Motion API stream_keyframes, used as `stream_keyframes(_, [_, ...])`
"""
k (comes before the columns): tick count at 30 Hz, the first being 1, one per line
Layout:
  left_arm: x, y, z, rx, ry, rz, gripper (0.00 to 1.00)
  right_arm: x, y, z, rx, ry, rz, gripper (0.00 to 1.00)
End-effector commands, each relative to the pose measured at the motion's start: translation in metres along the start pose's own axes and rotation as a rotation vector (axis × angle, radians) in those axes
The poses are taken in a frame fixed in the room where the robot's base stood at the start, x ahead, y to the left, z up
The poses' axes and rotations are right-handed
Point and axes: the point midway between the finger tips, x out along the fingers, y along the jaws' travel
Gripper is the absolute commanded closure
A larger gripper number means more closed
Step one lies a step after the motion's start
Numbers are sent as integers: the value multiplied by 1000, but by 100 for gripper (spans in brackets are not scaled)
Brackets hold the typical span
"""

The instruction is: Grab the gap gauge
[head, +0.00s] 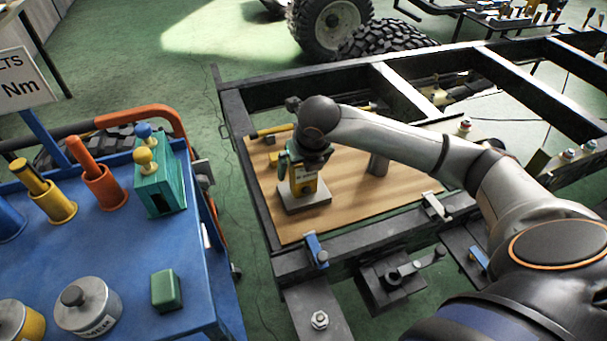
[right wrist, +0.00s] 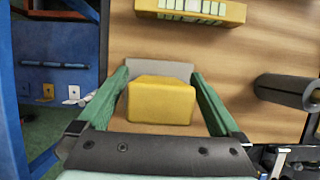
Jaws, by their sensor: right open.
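A yellow block-shaped piece (head: 310,186) with a pale label stands on a grey plate (head: 308,203) on the wooden board; I take it for the gap gauge, though its name cannot be read. My right gripper (head: 299,172) is over it from above. In the right wrist view the green fingers of my right gripper (right wrist: 160,85) are open, one on each side of the yellow block (right wrist: 162,100). Small gaps show between the fingers and the block. The block's lower part is hidden there. My left gripper is not in view.
The wooden board (head: 345,205) lies in a black chassis frame (head: 244,180). A dark grey cylinder (head: 378,164) stands right of the block. Another yellow piece with pale strips (right wrist: 190,10) lies beyond it. A blue cart (head: 120,245) with tools is at left.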

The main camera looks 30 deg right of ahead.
Motion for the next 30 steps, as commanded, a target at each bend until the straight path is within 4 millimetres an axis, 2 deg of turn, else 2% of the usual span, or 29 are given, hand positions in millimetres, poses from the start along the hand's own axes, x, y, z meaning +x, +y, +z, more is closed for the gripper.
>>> stream_keyframes(5, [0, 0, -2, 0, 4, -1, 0, 0, 0, 0, -1, 0, 0, 2])
stream_keyframes(27, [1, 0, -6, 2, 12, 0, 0, -1, 0, 0, 0, 0, -1, 86])
stream_keyframes(30, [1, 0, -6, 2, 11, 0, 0, -1, 0, 0, 0, -1, 0, 93])
